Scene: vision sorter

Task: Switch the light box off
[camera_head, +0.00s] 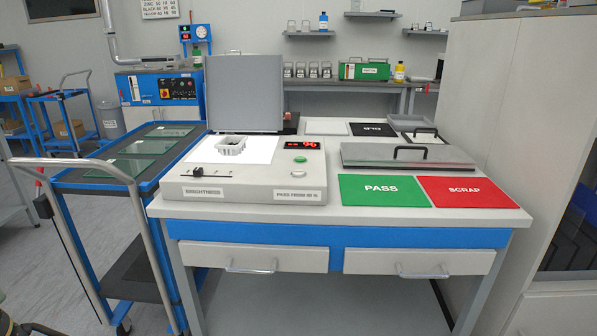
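The light box (245,187) is a pale grey unit on the left of the workbench. Its lid (244,93) stands open at the back. A red numeric display (302,144) is lit at the panel's right. Below the display are a green button (300,159) and a pale button (298,174). A slider (199,172) sits front left above a BRIGHTNESS label. My gripper is not in view.
Green PASS (382,199) and red SCRAP (468,201) mats lie right of the box. A grey flat case (407,156) with a black handle lies behind them. A blue trolley (123,172) with glass panes stands close left; a tall cabinet (504,120) stands right.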

